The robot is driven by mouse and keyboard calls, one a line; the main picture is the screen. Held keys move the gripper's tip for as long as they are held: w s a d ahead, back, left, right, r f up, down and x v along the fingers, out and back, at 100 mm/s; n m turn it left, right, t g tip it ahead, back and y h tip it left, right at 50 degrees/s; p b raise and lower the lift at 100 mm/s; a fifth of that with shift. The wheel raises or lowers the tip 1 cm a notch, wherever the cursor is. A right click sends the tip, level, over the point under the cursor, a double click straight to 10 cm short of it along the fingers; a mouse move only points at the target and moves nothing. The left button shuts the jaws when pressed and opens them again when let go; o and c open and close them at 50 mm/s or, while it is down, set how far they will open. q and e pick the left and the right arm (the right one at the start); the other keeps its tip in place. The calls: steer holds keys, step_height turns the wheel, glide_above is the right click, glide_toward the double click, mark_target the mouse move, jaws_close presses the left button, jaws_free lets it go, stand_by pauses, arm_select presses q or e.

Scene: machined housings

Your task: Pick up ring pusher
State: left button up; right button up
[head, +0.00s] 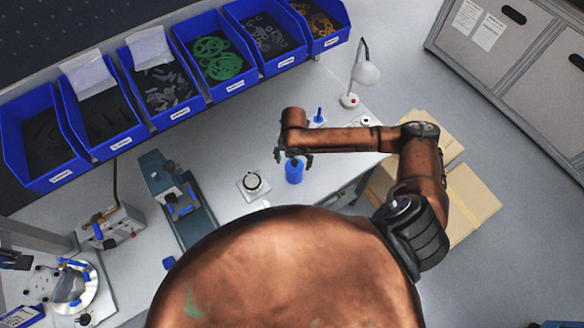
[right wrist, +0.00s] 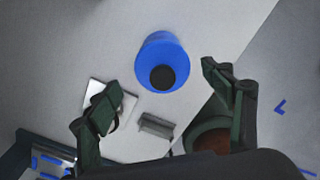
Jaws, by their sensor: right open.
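A blue cylinder (head: 294,172), which I take to be the ring pusher, stands upright on the light grey bench near its front edge. In the right wrist view the blue cylinder (right wrist: 150,48) shows a dark round end facing the camera. My right gripper (head: 294,157) is just above and behind it in the head view. In the right wrist view the fingers of my right gripper (right wrist: 161,80) are spread wide, with nothing held between them. The cylinder appears beyond the fingertips, apart from them. My left gripper is not in view.
A white square plate with a round part (head: 252,184) sits left of the cylinder. A blue-handled item (head: 318,117) and a lamp (head: 366,73) stand behind. Blue bins (head: 221,88) line the back. A grey-blue press (head: 175,200) stands further left. Cardboard (head: 472,205) lies right.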

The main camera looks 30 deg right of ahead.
steer(key=shift+w+f+b, duration=0.2)
steer(key=shift+f+b, duration=0.05)
steer(key=shift+f, duration=0.2)
steer(key=shift+w+f+b, duration=0.2)
steer(key=shift+f, duration=0.6)
steer(key=shift+s+d+f, duration=0.1)
steer(key=shift+f, duration=0.65)
steer(key=f, duration=0.1)
steer(key=f+p, duration=0.1)
steer(key=f, duration=0.2)
steer(key=shift+s+d+f+p, duration=0.2)
steer(key=shift+s+p, duration=0.15)
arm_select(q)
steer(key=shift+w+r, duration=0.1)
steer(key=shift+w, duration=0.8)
arm_select(e)
steer(key=shift+f, duration=0.4)
steer(key=shift+c, duration=0.7)
steer(key=c, duration=1.2)
